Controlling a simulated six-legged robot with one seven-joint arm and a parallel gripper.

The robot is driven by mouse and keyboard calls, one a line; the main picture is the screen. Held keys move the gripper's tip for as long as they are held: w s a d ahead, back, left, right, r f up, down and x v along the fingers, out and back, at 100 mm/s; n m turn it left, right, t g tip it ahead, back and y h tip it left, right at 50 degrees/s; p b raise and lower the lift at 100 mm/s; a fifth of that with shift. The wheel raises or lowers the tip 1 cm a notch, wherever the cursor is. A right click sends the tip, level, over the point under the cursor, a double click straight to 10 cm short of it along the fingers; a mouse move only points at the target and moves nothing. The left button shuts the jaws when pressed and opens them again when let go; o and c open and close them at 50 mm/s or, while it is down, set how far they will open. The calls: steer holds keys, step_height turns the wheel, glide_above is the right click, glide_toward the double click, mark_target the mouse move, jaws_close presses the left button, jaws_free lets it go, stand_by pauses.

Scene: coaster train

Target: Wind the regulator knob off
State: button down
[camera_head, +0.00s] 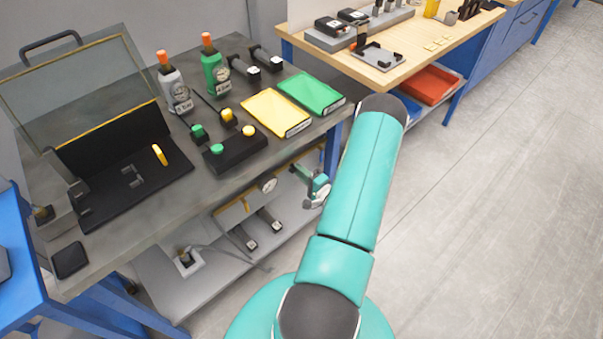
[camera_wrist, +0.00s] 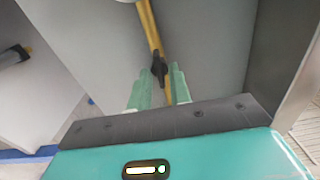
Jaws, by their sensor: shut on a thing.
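In the wrist view a small black knob-like handle (camera_wrist: 158,68) sits on a thin yellow pipe (camera_wrist: 150,25). My gripper (camera_wrist: 161,72) has its two pale green fingers on either side of this handle and is shut on it. In the head view my wrist (camera_head: 318,187) is low, at the right end of the lower shelf, beside a round gauge (camera_head: 269,184); the fingertips cannot be made out there.
The grey bench top (camera_head: 225,185) lies close above my wrist. The lower shelf (camera_head: 160,285) also carries black cylinders (camera_head: 268,219) and a hose. A wooden-topped bench (camera_head: 410,60) is farther back; open floor lies right.

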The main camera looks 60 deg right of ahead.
steer(key=shift+n, duration=0.3)
steer(key=c, duration=1.3)
jaws_free()
steer(key=v, duration=1.3)
steer(key=shift+s, duration=0.4)
